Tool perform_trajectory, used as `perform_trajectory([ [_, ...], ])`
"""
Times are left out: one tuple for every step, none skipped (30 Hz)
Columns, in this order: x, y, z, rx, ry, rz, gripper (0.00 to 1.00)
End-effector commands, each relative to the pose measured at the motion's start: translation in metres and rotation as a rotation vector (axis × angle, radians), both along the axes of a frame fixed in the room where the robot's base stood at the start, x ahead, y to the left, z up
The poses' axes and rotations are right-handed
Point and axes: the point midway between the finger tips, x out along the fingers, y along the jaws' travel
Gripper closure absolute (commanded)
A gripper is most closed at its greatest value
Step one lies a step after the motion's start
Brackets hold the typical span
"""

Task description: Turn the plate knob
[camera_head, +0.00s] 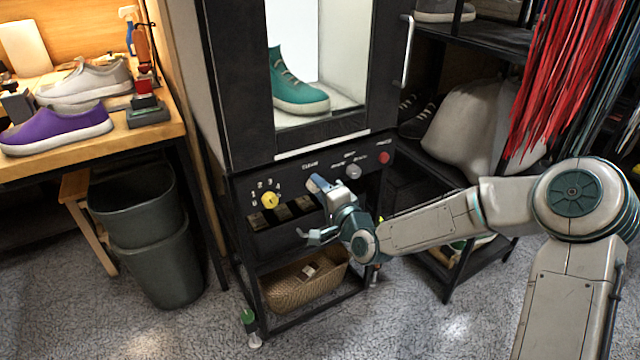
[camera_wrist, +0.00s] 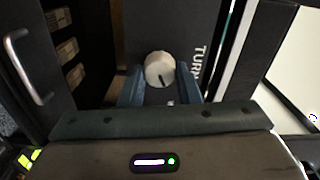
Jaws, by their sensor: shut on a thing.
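The plate knob (camera_wrist: 159,70) is a round white knob with a dark pointer mark, on a dark panel beside partly visible lettering that reads "TURN". In the wrist view it sits between the two blue fingers of my gripper (camera_wrist: 161,85). The fingers are shut on its sides. In the head view my gripper (camera_head: 319,184) is at the front panel (camera_head: 240,190) of the black cabinet, to the right of a yellow numbered dial (camera_head: 270,200). The gripper hides the knob there.
A grey knob (camera_head: 353,171) and a red button (camera_head: 384,157) are to the right on the panel. A teal shoe (camera_head: 297,88) stands in the lit chamber above. A wicker basket (camera_head: 305,285) is below. A bin (camera_head: 150,235) stands left; a shelf rack is right.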

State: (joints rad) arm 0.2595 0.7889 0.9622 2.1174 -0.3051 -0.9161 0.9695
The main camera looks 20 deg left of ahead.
Motion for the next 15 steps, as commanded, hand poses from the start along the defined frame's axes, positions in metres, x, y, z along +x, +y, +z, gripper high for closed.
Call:
perform_trajectory([
  [0.0003, -0.0007, 0.0012, 0.03, 0.034, -0.001, 0.93],
  [0.0003, -0.0007, 0.0008, 0.047, 0.054, -0.001, 0.93],
  [0.0004, -0.0008, 0.0005, 0.07, 0.079, -0.001, 0.93],
  [0.0004, -0.0008, 0.0006, 0.087, 0.096, -0.001, 0.93],
  [0.0004, -0.001, 0.0002, 0.102, 0.114, -0.002, 0.93],
  [0.0004, -0.0009, -0.0002, 0.122, 0.135, -0.002, 0.93],
  [0.0003, -0.0006, -0.0001, 0.137, 0.152, -0.001, 0.93],
  [0.0002, -0.0005, -0.0003, 0.151, 0.167, -0.001, 0.93],
  [0.0002, -0.0006, -0.0006, 0.167, 0.185, -0.001, 0.93],
  [0.0003, -0.0007, -0.0007, 0.179, 0.198, -0.001, 0.93],
  [0.0003, -0.0007, -0.0009, 0.191, 0.211, -0.001, 0.93],
  [0.0002, -0.0006, -0.0011, 0.205, 0.226, -0.001, 0.93],
  [0.0001, -0.0005, -0.0011, 0.214, 0.236, -0.001, 0.93],
  [0.0001, -0.0005, -0.0012, 0.223, 0.246, 0.0, 0.93],
  [0.0, -0.0004, -0.0015, 0.234, 0.258, 0.0, 0.93],
])
